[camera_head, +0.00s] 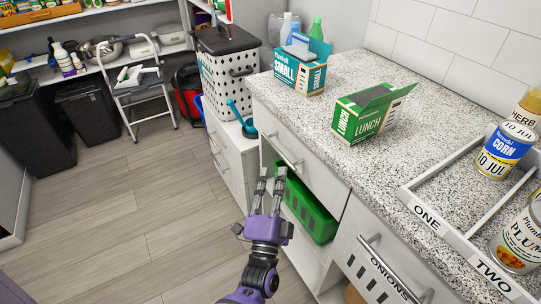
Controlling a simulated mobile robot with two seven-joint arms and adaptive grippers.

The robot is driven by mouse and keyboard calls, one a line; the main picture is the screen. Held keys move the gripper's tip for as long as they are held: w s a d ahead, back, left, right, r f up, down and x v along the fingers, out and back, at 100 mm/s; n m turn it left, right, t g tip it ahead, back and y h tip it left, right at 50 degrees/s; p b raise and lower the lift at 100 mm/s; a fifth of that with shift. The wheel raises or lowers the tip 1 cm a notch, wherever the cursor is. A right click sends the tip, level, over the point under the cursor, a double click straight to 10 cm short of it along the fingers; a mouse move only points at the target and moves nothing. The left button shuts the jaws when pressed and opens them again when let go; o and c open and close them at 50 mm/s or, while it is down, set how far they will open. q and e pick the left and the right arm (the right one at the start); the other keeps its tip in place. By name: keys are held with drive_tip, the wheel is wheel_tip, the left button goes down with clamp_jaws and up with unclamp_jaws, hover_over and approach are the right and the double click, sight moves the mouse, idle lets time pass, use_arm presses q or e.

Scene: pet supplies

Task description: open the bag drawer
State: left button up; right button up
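A white drawer (318,177) sits under the speckled counter, with a metal bar handle (288,158) on its front. The drawer front looks flush with the cabinet. No label reading "bag" can be made out on it. My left gripper (271,178) is in front of the cabinet, just below and left of the handle in the picture. Its two fingers are apart, with nothing between them, and point toward the drawer. Contact with the handle is not visible. My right gripper is out of view.
A green basket (310,207) stands in the open shelf below the drawer. An onions bin (375,262) with a bar handle is at right. Small (300,76) and lunch (370,112) boxes stand on the counter.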

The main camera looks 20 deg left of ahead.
sight(279, 151)
use_arm(q)
drive_tip(key=x, duration=0.7)
drive_tip(key=shift+w+a+r, duration=0.2)
drive_tip(key=shift+w+r, duration=0.05)
drive_tip(key=shift+r, duration=0.05)
drive_tip(key=shift+c, duration=0.4)
clamp_jaws()
